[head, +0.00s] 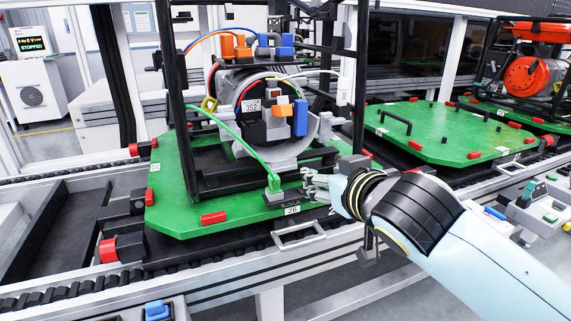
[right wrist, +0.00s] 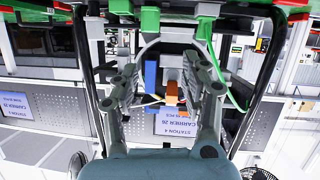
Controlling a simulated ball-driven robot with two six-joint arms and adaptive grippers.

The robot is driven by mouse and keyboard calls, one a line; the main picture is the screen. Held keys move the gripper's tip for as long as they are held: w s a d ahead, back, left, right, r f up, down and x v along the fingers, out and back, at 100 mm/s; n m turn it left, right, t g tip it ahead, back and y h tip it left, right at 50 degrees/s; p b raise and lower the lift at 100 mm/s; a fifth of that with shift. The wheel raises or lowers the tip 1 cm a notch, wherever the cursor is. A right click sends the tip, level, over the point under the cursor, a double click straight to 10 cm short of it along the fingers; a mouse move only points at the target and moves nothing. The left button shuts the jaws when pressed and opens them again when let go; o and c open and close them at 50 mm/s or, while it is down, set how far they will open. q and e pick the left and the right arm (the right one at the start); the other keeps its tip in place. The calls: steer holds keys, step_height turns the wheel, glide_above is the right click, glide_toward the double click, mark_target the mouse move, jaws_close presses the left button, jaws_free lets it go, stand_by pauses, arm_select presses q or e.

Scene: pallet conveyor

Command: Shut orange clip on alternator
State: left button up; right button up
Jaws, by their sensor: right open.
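The alternator (head: 262,112) is a round grey and black unit marked 352, in a black frame on the green pallet (head: 180,205). An orange clip (head: 285,110) sits on its front beside a blue block (head: 300,117); I cannot tell whether it is shut. In the right wrist view, which looks upside down, the orange clip (right wrist: 171,93) and blue block (right wrist: 151,75) show between the spread fingers. My right gripper (head: 316,187) is open and empty, low and right of the alternator, apart from the clip. It also shows in the right wrist view (right wrist: 161,72). My left gripper is out of view.
Black frame posts (head: 360,80) stand around the alternator. Orange and blue connectors (head: 241,48) sit on top. Another green pallet (head: 440,135) lies to the right.

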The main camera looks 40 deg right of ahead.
mark_target(286, 106)
steer(key=w+r+t, duration=0.4)
steer(key=r, duration=0.5)
steer(key=shift+y, duration=0.3)
steer(key=x, duration=0.6)
steer(key=p+x, duration=0.1)
steer(key=x, duration=0.3)
steer(key=shift+w+a+r, duration=0.2)
steer(key=shift+a, duration=0.2)
jaws_close()
